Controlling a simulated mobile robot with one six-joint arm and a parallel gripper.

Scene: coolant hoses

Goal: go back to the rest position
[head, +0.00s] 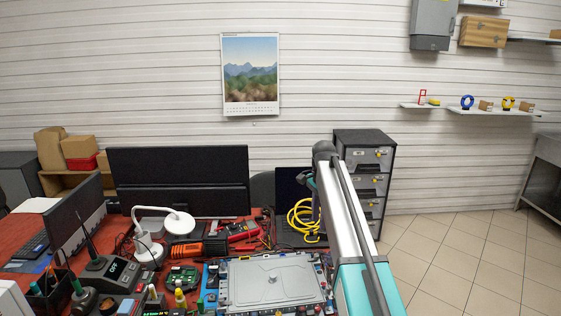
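My arm (350,215) reaches up and forward from the lower right of the head view, over the right part of the red workbench (213,262). Its far end bends down behind the upper link, and my gripper is hidden there. A grey metal plate unit (272,283) with small fittings along its edges lies on the bench, just left of my arm. My arm covers part of its right side. I cannot make out the coolant hoses clearly.
Close to my arm are yellow coiled cable (301,222), a dark laptop (290,187) and a drawer cabinet (368,170). A white lamp (180,222), an orange tool (203,248) and monitors (180,183) crowd the left. The tiled floor (455,260) at right is clear.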

